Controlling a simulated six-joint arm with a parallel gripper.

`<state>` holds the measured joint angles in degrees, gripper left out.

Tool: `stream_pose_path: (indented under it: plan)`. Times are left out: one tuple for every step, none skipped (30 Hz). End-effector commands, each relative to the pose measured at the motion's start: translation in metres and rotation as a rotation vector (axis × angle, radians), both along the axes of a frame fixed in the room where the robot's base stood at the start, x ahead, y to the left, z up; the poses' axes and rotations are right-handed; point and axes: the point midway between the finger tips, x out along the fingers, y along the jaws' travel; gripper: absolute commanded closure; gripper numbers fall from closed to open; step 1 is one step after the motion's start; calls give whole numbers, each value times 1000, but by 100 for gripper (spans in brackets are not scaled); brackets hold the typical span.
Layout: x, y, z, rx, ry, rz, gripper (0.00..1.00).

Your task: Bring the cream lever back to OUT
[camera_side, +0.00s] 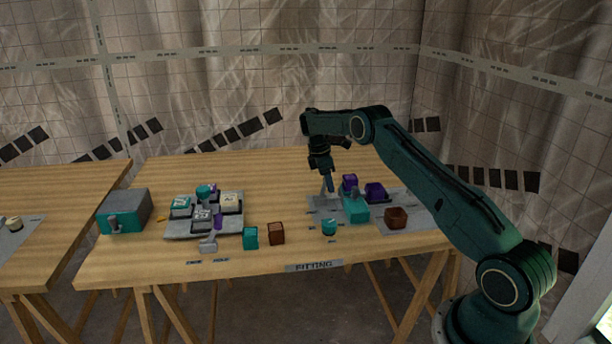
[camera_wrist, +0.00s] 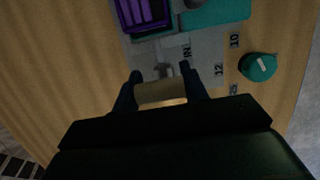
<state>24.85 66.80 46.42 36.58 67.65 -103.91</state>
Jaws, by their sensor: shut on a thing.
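The cream lever shows its bar-shaped handle (camera_wrist: 162,94) between my two fingers in the wrist view. The lever stands on a grey plate (camera_wrist: 205,40), and an IN label is printed on that plate just beyond my fingers. I see no OUT label that I can read. My gripper (camera_wrist: 160,84) is shut on the handle, one finger at each end of it. In the side view my gripper (camera_side: 329,188) points down at the left part of the grey plate (camera_side: 318,208). The lever is too small there to tell its tilt.
Close to the lever are a teal block (camera_side: 355,210), a purple cube (camera_side: 350,181), a purple tray (camera_side: 375,192) and a teal knob (camera_side: 329,228). A panel (camera_side: 178,231) and a grey-teal box (camera_side: 124,213) stand left.

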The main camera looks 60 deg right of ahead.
Motion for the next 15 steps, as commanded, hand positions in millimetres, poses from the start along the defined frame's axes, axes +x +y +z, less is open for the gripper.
stream_pose_path:
  plan:
    - [1, -3, 1, -10, -5, -6, 97]
    - [1, -2, 1, -11, -4, -6, 97]
    - [1, -2, 1, -12, -3, -6, 97]
    - [1, -2, 2, -12, -3, -5, 97]
    - [1, -2, 2, -11, -2, -5, 97]
    - [1, -2, 2, -10, -3, -6, 97]
    - [1, -2, 2, -10, -3, -6, 97]
    - [1, -2, 2, -10, -3, -6, 97]
    - [1, -2, 2, -10, -3, -6, 97]
    - [1, -2, 2, -10, -3, -6, 97]
    - [1, -1, 2, -10, -3, -6, 97]
    - [1, -1, 2, -10, -3, -6, 49]
    - [1, -1, 2, -10, -3, -6, 43]
    - [1, -1, 2, -9, -3, -6, 37]
    - [1, -1, 2, -8, -3, -5, 35]
